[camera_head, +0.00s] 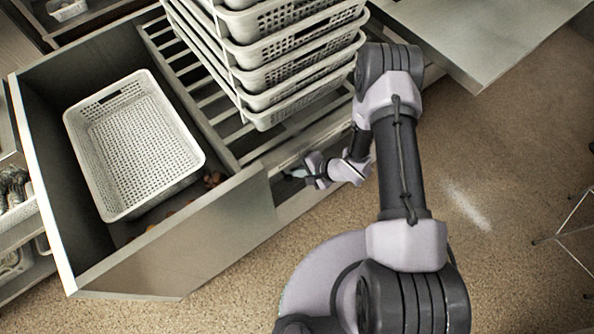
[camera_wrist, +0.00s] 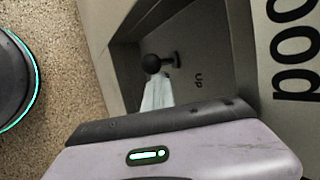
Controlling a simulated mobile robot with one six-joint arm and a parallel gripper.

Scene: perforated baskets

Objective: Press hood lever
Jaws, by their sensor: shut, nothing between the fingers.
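The hood lever (camera_wrist: 152,64) is a short dark lever with a round black knob, in a recessed grey panel (camera_wrist: 205,55) in the wrist view. The panel carries the mark "up", and the word "hood" shows partly cut off at the right. My gripper (camera_wrist: 155,93) is shut and empty, its pale fingertips just below the knob in the picture. I cannot tell whether they touch it. In the head view my gripper (camera_head: 291,174) is at the front of the grey unit under the slatted rack; the lever cannot be made out there.
An open drawer (camera_head: 190,237) with a white perforated basket (camera_head: 137,150) juts out at the left. Stacked white baskets (camera_head: 290,50) stand on the slatted rack (camera_head: 190,75). A grey worktop (camera_head: 480,35) is at the upper right. The carpet (camera_head: 510,150) at right is mostly free.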

